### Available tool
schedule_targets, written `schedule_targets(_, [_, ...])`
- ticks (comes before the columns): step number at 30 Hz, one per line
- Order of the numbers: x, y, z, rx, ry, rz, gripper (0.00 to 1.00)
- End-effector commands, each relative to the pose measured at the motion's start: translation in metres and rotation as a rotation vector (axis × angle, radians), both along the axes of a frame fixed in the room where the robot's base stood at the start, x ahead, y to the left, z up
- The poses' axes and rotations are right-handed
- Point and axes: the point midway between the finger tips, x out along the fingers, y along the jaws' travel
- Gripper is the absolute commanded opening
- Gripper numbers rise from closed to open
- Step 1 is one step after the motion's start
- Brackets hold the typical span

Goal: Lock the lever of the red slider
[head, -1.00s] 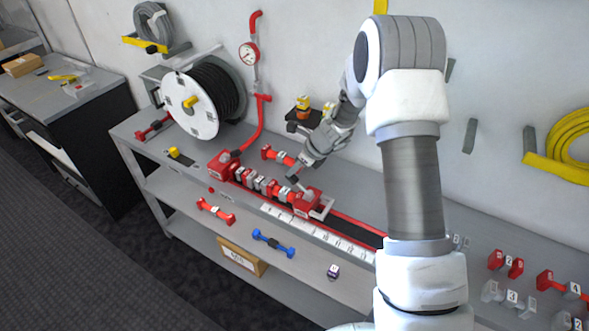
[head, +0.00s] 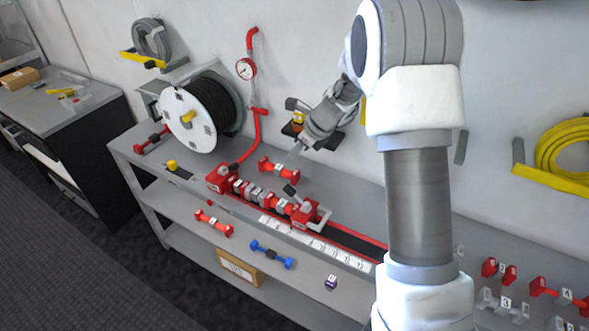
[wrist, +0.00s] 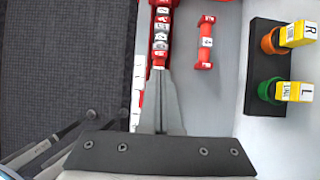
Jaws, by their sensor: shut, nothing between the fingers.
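The red slider (head: 304,212) sits on the rail at the right end of a row of red and grey numbered blocks. A short dark-tipped lever (head: 291,190) rises from it, leaning left; I cannot tell whether it is locked. A grey U-shaped handle (head: 322,219) is on its right side. My gripper (head: 287,162) is shut and empty, raised above and behind the slider, apart from the lever. In the wrist view my gripper fingers (wrist: 158,95) are together and point along the row of numbered blocks (wrist: 161,40). The slider is hidden or out of the wrist view.
A red numbered connector (head: 278,170) lies behind the rail, close to my gripper; it also shows in the wrist view (wrist: 205,42). A black block with yellow-tagged knobs (wrist: 266,80) stands at the back. A hose reel (head: 190,112) and red pipe (head: 257,135) are at left.

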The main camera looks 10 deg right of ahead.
Motion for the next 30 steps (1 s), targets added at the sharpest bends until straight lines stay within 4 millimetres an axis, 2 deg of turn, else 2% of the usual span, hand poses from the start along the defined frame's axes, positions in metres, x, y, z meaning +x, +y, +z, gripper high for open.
schedule_targets(1, [0.001, 0.001, 0.007, 0.001, -0.003, 0.001, 0.0])
schedule_targets(6, [0.002, 0.003, 0.019, 0.0, 0.0, 0.001, 0.0])
schedule_targets(23, [0.0, 0.003, 0.025, -0.008, -0.011, 0.018, 0.0])
schedule_targets(26, [-0.01, 0.002, 0.04, -0.037, -0.047, 0.086, 0.0])
schedule_targets(30, [-0.039, 0.0, 0.075, -0.122, -0.142, 0.273, 0.0])
